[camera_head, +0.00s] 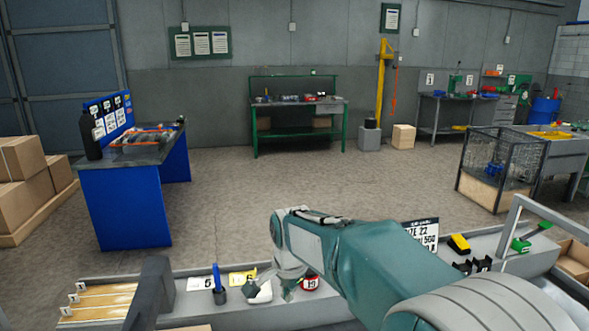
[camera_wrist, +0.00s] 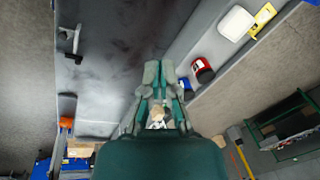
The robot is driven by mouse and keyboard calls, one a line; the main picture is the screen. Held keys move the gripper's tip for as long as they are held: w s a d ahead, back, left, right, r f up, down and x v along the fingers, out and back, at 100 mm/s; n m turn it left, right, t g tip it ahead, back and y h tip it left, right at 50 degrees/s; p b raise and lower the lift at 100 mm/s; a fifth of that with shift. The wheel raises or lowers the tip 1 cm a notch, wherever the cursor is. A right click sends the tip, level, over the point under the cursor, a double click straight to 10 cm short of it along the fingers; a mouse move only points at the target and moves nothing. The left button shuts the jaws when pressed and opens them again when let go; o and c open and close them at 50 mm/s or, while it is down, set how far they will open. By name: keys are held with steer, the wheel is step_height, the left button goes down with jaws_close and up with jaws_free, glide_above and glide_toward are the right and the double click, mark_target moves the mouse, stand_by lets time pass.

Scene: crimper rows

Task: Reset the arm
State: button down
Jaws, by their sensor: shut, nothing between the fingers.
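My teal arm crosses the lower right of the head view and bends down at the wrist. My gripper (camera_wrist: 159,66) is shut and empty in the wrist view, its fingers close together and pointing up the picture over a dark grey bench top (camera_wrist: 115,50). In the head view my gripper (camera_head: 288,284) hangs small at the front bench, partly hidden by my wrist. A red cup-like item (camera_wrist: 202,71) lies right of the fingers in the wrist view, apart from them. It also shows in the head view (camera_head: 310,283) with a number label.
A yellow item (camera_head: 459,243) and a green one (camera_head: 520,244) stand right. A blue workbench (camera_head: 125,205) stands beyond, with open floor around it.

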steer(key=s+d+r+n+t, duration=0.1)
steer(key=s+d+r+n, duration=0.15)
steer(key=s+d, duration=0.25)
steer(key=s+d+r+n+t, duration=0.1)
steer(key=s+d+r+n, duration=0.1)
steer(key=s+d+r, duration=0.3)
steer(key=s+d+f+n, duration=0.1)
steer(key=s+d+n, duration=0.1)
steer(key=s, duration=0.5)
steer(key=s+d+f+n+t, duration=0.1)
steer(key=s+d+n, duration=0.2)
steer(key=s+d, duration=0.2)
steer(key=s, duration=0.3)
steer(key=shift+f+t+h, duration=0.3)
steer(key=shift+h, duration=0.1)
steer(key=shift+a, duration=0.1)
